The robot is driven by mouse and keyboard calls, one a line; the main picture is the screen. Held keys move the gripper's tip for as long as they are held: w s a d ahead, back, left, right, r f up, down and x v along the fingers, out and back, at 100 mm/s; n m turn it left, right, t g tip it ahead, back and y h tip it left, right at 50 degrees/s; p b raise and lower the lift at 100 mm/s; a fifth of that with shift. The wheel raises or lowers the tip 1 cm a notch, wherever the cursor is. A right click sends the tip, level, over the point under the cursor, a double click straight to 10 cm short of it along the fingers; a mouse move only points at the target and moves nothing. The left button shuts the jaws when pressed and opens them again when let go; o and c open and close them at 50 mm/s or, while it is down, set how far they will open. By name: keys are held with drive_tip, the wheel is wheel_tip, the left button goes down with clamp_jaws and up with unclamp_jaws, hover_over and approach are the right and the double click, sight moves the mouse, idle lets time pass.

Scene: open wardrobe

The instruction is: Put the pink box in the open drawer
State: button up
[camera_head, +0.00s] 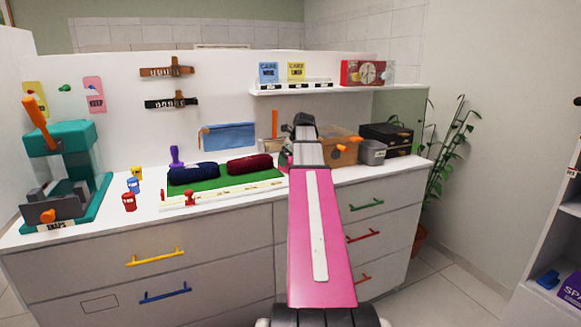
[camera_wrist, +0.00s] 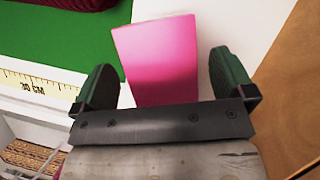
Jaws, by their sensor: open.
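In the wrist view the pink box (camera_wrist: 155,55) lies between the two dark green fingers of my gripper (camera_wrist: 162,62). The fingers are open, with a gap showing on each side of the box. Its lower end is hidden behind the gripper's palm. In the head view my gripper (camera_head: 303,122) is over the back part of the white counter, right of the green mat. Only a sliver of pink (camera_head: 285,158) shows beside it, and I cannot tell if that is the box. I cannot make out an open drawer; my arm covers part of the dresser front (camera_head: 215,259).
The green mat (camera_head: 222,183) with dark blue and dark red rolls lies left of my gripper. A tan bin (camera_head: 345,157), a grey bin (camera_head: 373,153) and a black drawer unit (camera_head: 388,140) stand right. A shelf (camera_head: 290,91) hangs above. A teal press (camera_head: 70,150) stands far left.

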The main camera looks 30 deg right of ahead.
sight(291, 159)
drive_tip(key=shift+x, duration=1.35)
drive_tip(key=shift+f, duration=0.2)
drive_tip(key=c, duration=1.1)
